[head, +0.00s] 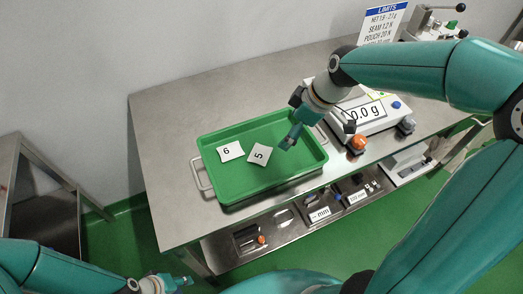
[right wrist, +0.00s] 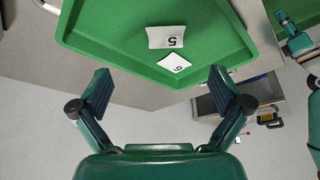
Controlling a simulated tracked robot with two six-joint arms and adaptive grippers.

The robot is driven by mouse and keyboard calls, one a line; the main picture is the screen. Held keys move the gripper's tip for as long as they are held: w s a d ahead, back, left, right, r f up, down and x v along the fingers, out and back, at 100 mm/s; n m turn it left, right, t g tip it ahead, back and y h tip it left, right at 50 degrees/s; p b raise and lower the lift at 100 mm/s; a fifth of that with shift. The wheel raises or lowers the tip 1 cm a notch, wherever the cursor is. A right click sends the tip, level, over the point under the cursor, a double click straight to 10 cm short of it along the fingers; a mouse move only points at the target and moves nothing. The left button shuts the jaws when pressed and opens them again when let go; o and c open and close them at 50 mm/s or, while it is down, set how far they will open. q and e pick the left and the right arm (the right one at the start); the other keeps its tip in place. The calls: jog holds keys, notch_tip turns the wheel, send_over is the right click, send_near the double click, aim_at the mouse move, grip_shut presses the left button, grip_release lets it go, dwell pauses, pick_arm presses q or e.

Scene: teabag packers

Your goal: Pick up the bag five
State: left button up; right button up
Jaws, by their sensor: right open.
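Bag five (head: 259,154) is a small white packet marked 5, lying on the floor of the green tray (head: 222,193). It also shows in the right wrist view (right wrist: 167,37), ahead of the fingers. Bag six (head: 230,151), a similar white packet, lies left of it in the head view, with a small gap. My right gripper (head: 291,137) is over the right part of the tray, right of bag five. In the right wrist view its fingers (right wrist: 160,84) are wide apart with nothing between them. My left gripper (head: 178,284) is low at the bottom left, away from the tray; its jaws are unclear.
A scale (head: 375,126) reading 0.0 g stands right of the tray on the steel table (head: 165,125). An orange knob (head: 359,143) is at its front. The lower shelf holds several instruments. The table left of the tray is clear.

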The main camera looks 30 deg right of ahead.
send_over(264, 154)
jog(key=s+d, duration=0.2)
jog(key=d, duration=0.1)
jog(key=f, duration=0.6)
jog(key=shift+a+f, duration=0.2)
jog(key=shift+f, duration=0.05)
jog(key=x, duration=0.2)
jog(key=a+x, duration=0.1)
jog(key=x, duration=0.1)
jog(key=shift+p, duration=0.4)
jog(key=shift+w+a+f, duration=0.1)
jog(key=shift+w+f, duration=0.1)
jog(key=shift+f, duration=0.35)
jog(key=c, duration=0.7)
jog(key=shift+r, duration=0.1)
jog(key=shift+c, duration=0.3)
